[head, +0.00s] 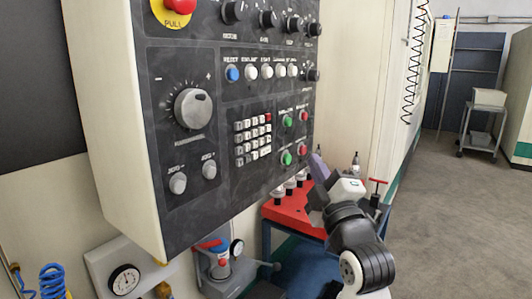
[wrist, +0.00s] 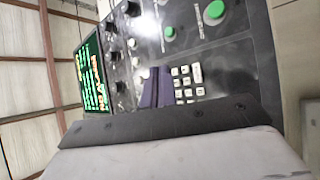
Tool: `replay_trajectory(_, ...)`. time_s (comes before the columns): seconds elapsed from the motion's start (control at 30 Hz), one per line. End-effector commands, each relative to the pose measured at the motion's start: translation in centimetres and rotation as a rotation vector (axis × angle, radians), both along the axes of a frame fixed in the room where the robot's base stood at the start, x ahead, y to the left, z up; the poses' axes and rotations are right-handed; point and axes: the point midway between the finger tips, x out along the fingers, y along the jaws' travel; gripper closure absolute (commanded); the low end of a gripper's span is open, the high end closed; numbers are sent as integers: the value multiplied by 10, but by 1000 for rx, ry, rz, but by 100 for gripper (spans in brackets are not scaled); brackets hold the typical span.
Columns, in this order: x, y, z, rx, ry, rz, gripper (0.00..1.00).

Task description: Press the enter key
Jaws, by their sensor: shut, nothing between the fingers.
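The keypad (head: 252,140) is a block of small pale keys with one red key (head: 268,118) at its top right corner, low on the black control panel (head: 230,165). The key labels are too small to read, so I cannot tell which is the enter key. In the wrist view the keypad (wrist: 187,82) shows just right of my fingers, which hide part of it. My gripper (head: 317,160) has purple fingers and is shut and empty, right of the panel's lower right edge in the head view. The fingers (wrist: 156,86) also show in the wrist view. I cannot see contact with any key.
Green and red buttons (head: 302,150) lie right of the keypad. A large dial (head: 193,108) and a red stop button (head: 180,5) are on the panel. A red-topped cart (head: 290,212) with tool holders stands below my gripper. A lit screen (wrist: 92,78) shows in the wrist view.

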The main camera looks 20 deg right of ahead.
Motion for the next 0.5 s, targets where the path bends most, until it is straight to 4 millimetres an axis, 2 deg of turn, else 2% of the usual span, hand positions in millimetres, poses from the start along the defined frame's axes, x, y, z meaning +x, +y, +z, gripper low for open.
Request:
replay_trajectory(0.27,6,5,2,3,1,3,100)
replay_trajectory(0.5,31,24,5,3,3,5,100)
